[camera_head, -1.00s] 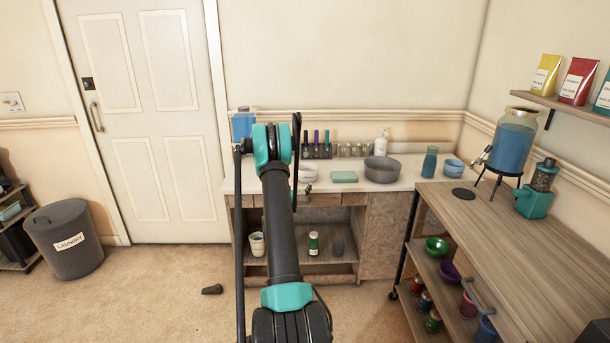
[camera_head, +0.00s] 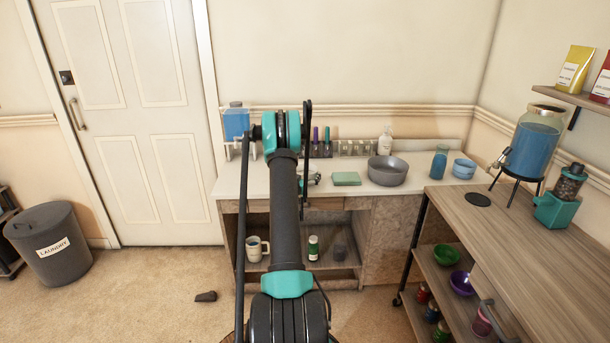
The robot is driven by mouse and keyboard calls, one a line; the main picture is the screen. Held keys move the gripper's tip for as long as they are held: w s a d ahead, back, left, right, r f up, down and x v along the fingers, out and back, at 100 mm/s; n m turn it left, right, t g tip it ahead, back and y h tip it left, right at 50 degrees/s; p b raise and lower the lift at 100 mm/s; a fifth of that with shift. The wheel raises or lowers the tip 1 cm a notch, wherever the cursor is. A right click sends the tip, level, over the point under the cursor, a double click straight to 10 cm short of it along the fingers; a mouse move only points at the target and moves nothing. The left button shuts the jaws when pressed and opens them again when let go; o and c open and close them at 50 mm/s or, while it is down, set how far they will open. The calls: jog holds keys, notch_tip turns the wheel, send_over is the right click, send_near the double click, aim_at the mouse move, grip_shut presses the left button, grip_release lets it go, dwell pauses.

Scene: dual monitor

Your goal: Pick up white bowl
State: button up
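The white bowl is mostly hidden behind my arm on the long counter (camera_head: 408,194). Only a pale sliver, possibly the bowl, shows just right of the arm, left of a green block (camera_head: 346,178). My arm rises through the middle of the view and bends away over the counter. A small dark and teal piece beside the arm may be part of my gripper (camera_head: 314,180). The fingers are hidden, so I cannot tell whether they are open or touch the bowl.
A grey bowl (camera_head: 387,170), a blue jar (camera_head: 439,162) and stacked blue bowls (camera_head: 464,168) stand on the counter's right. A wooden cart (camera_head: 520,225) stands front right. A laundry bin (camera_head: 50,243) is left. A small dark object (camera_head: 205,296) lies on open carpet.

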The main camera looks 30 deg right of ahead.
jog(key=shift+w+d, duration=0.15)
jog(key=c, duration=0.9)
jog(key=shift+c, duration=0.3)
jog(key=shift+r, duration=0.2)
